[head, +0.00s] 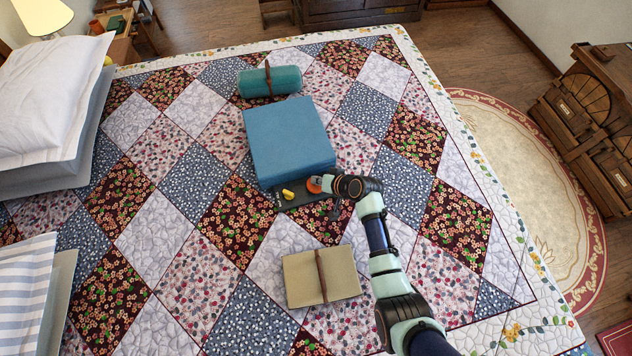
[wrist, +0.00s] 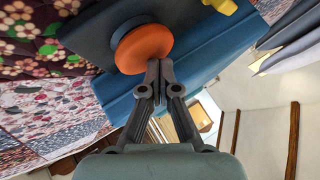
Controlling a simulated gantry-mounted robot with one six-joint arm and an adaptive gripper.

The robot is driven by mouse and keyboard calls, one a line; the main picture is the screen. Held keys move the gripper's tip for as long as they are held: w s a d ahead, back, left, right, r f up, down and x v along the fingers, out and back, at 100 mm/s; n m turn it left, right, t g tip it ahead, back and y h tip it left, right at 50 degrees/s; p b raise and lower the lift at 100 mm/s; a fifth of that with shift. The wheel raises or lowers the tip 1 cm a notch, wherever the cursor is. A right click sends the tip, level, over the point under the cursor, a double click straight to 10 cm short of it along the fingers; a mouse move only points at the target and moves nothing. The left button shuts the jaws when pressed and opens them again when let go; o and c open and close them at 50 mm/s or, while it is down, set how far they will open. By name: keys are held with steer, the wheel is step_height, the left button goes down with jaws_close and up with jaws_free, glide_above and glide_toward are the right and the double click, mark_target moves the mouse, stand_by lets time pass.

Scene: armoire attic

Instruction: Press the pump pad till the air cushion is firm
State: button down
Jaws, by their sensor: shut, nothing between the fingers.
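The blue air cushion (head: 288,138) lies on the patchwork quilt, a thick square block with a flat top. A dark grey strip (head: 292,203) runs along its near edge and bears the round orange pump pad (head: 314,185) and a yellow knob (head: 288,194). In the wrist view the orange pad (wrist: 146,46) sits on a dark round base, with the yellow knob (wrist: 220,5) beyond. My gripper (wrist: 160,66) is shut and empty, its fingertips at the pad's edge. I cannot tell whether they touch it. In the head view my gripper (head: 327,184) partly covers the pad.
A rolled teal bundle (head: 268,81) with a brown strap lies behind the cushion. A beige folded item (head: 320,276) with a brown strap lies nearer. The quilt (head: 185,255) is clear at the near left.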

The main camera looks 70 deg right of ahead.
steer(key=shift+f+b, duration=0.3)
steer(key=shift+f, duration=0.15)
stand_by(0.5)
steer(key=shift+r+p, duration=1.3)
steer(key=shift+r, duration=0.15)
step_height(320, 180, up, 5)
steer(key=p, duration=0.4)
steer(key=shift+r+p, duration=0.1)
steer(key=shift+p, duration=0.2)
